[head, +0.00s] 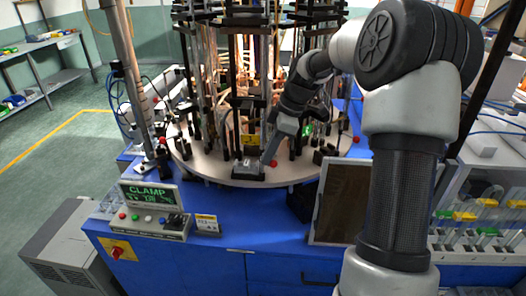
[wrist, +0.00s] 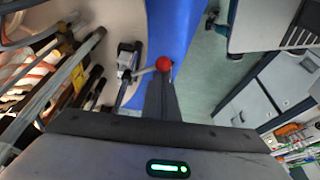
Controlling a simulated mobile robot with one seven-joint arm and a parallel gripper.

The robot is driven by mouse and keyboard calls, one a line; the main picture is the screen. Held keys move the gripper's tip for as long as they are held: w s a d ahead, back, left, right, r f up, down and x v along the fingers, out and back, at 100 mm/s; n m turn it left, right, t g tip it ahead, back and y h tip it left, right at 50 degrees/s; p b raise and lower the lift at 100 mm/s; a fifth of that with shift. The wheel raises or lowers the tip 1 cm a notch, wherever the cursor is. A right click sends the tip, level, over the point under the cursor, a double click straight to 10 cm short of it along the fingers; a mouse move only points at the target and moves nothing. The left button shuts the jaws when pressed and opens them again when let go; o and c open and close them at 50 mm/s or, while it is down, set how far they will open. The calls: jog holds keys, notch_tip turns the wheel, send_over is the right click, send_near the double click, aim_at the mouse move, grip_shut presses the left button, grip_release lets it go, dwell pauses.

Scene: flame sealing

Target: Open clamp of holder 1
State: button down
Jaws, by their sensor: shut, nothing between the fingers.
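My gripper (head: 267,158) is shut and points down at the front rim of the round carousel plate (head: 210,168). It is beside a front holder with a grey clamp base (head: 247,169). A red ball knob (head: 273,163) shows right by the fingertips. In the wrist view, the red knob (wrist: 163,64) sits at the end of a thin lever from a dark clamp (wrist: 127,62). The closed fingers (wrist: 160,90) reach up to the knob; I cannot tell whether they touch it. The holder's number is not readable.
A control box with a green display reading CLAMP (head: 150,193) stands on the blue cabinet (head: 210,255) at front left. Dark posts and glass tubes crowd the carousel above the plate. A dark framed panel (head: 340,203) stands to the right of the carousel front.

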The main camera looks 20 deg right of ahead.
jog(key=n, duration=0.1)
jog(key=d+n+g+p, duration=0.1)
jog(key=d+n+p, duration=0.1)
jog(key=shift+w+r+n, duration=0.1)
jog(key=shift+w+n, duration=0.15)
jog(key=shift+n, duration=0.15)
jog(key=shift+w+d+n+g+p, duration=0.25)
jog(key=shift+w+d+n+p, duration=0.3)
jog(key=shift+d+p, duration=0.15)
jog(key=shift+w+d+n+g+p, duration=0.25)
jog(key=shift+w+d+n+p, duration=0.15)
jog(key=shift+d+n+p, duration=0.25)
jog(key=shift+w, duration=0.1)
jog(key=shift+a, duration=0.2)
